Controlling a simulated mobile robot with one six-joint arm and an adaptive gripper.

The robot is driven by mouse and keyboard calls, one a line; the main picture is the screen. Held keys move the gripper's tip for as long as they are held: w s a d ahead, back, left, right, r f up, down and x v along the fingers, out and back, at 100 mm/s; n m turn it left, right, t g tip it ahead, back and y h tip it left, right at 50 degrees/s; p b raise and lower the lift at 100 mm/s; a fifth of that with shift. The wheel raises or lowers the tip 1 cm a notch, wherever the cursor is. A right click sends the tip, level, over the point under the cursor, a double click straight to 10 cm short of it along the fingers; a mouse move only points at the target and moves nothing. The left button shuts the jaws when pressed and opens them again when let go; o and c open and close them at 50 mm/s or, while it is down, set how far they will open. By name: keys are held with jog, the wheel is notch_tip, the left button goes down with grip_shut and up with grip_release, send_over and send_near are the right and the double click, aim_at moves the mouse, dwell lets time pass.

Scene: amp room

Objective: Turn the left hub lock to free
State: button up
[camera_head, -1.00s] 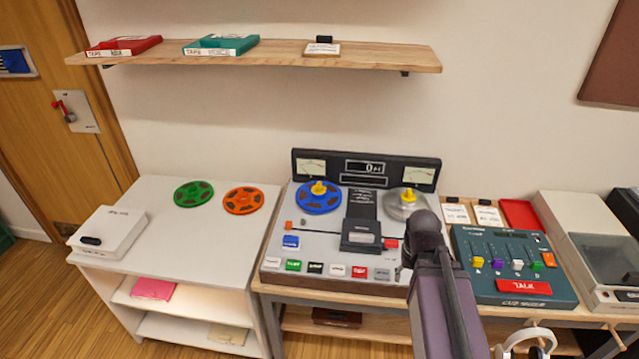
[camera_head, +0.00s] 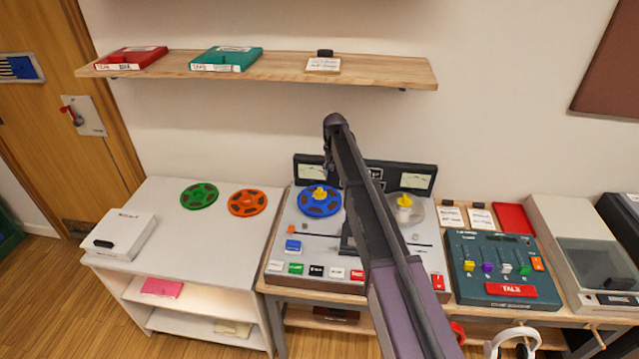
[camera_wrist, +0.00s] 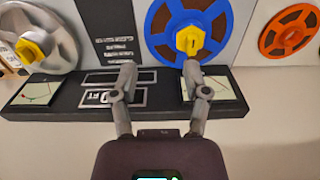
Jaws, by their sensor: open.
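The tape machine (camera_head: 285,255) carries a blue reel (camera_head: 320,208) on its left spindle, with a yellow left hub lock (camera_head: 319,193) on top. In the wrist view the blue reel (camera_wrist: 155,40) and left hub lock (camera_wrist: 190,40) show upside-round at top centre. My gripper (camera_wrist: 160,72) is open and empty over the machine's meter panel (camera_wrist: 60,97). Its right finger lies just below the left hub lock in that picture; contact cannot be told. The right hub lock (camera_head: 404,200) is yellow, on a clear or grey reel.
A shelf (camera_head: 280,75) with tape boxes runs above the machine. Green (camera_head: 199,195) and orange (camera_head: 247,202) reels lie on the white side table (camera_head: 160,250). A mixer (camera_head: 460,285) stands to the right. My arm covers the machine's middle.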

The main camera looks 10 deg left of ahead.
jog(key=r, duration=0.2)
send_over(320, 189)
jog(key=shift+s+a+f+p, duration=0.1)
jog(key=shift+f+p, duration=0.15)
jog(key=shift+p, duration=0.15)
jog(key=shift+f, duration=0.1)
notch_tip(320, 189, down, 14)
jog(key=b, duration=1.3)
jog(key=shift+r+b, duration=0.25)
jog(key=shift+b, duration=0.1)
